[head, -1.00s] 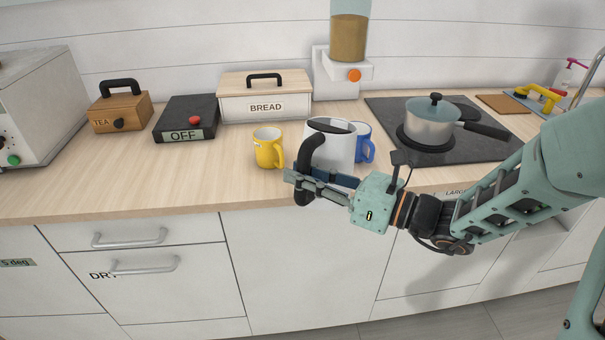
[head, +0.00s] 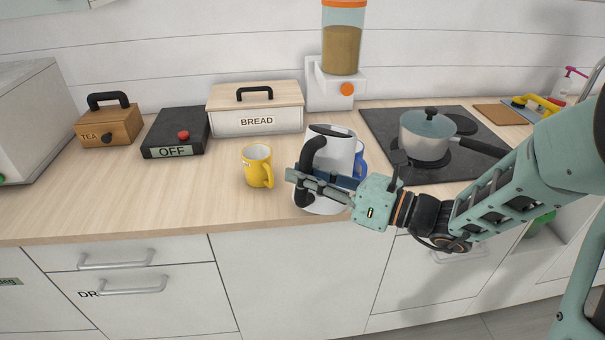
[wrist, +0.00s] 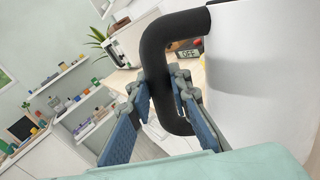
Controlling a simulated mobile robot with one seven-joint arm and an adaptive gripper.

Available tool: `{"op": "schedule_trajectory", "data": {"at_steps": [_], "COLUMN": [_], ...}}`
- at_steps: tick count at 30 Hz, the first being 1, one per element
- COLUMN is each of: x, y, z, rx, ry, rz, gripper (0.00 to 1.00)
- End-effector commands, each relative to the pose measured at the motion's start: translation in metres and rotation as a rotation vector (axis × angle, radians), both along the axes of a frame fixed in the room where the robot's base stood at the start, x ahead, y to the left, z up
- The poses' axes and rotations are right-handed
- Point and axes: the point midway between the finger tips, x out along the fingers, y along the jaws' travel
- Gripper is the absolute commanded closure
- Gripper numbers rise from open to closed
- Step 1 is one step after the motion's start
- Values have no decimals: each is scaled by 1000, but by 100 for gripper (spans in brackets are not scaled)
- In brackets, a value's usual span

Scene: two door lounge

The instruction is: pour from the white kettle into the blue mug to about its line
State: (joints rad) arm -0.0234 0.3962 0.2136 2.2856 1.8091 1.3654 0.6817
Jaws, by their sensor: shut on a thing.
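The white kettle (head: 338,155) with a black handle is near the counter's front edge in the head view, held close to upright. My gripper (head: 306,184) is shut on its black handle. In the wrist view the fingers (wrist: 160,112) sit on both sides of the handle (wrist: 155,60), with the white kettle body (wrist: 255,70) to the right. The blue mug (head: 359,158) stands behind the kettle, mostly hidden by it; its line and contents cannot be seen.
A yellow mug (head: 257,166) stands left of the kettle. Behind are the bread box (head: 255,109), the black OFF box (head: 176,132) and a dispenser (head: 342,60). A pot (head: 426,136) sits on the hob (head: 380,125) at right. The counter's front left is clear.

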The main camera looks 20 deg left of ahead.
Motion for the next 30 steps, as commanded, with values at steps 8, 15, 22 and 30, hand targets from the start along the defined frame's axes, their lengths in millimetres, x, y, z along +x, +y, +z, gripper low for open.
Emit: {"op": "schedule_trajectory", "data": {"at_steps": [8,15,22,30], "x": [7,12,17,21], "y": [0,-1,-1,-2], "z": [15,20,25,28], "rx": [9,13,16,19], "ry": [55,101,143,182], "rz": [1,2,2,1], "gripper": [100,100,100,100]}}
